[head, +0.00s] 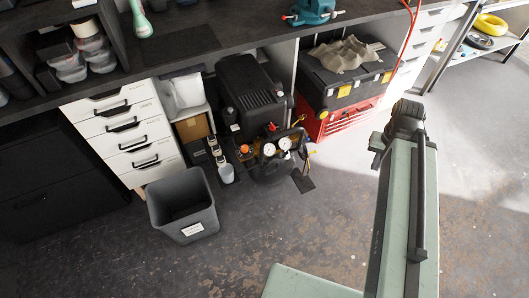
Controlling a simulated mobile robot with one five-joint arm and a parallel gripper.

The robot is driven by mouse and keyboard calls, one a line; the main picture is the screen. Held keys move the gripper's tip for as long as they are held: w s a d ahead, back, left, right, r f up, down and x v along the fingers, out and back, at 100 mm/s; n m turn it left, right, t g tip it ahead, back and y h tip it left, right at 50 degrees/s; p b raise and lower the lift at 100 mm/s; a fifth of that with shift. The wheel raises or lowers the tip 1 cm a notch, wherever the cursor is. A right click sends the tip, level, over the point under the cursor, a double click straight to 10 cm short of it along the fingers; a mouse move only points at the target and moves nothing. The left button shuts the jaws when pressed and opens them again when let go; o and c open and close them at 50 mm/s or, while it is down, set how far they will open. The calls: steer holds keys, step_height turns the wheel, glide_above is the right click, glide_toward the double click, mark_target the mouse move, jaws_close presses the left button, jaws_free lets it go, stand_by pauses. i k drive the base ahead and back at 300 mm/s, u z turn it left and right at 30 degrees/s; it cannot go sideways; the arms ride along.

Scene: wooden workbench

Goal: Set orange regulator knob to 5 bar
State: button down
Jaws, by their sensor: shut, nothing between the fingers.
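The orange regulator knob (245,149) is small in the head view, at the front left of a black air compressor (252,92) on the floor under the bench. Two round white gauges (269,149) sit just to its right. The knob's setting and the gauge readings are too small to read. My green arm stands at the right, well apart from the compressor. I cannot make out my gripper's fingers in this view.
A grey open bin (184,205) stands on the floor in front and left of the compressor. White drawers (124,135) are behind it. A red toolbox (338,119) with a black case (345,82) on top stands to the right. The floor in front is clear.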

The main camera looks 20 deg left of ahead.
mark_target(244, 148)
steer(key=u, duration=1.05)
steer(key=i, duration=1)
steer(key=z, duration=0.05)
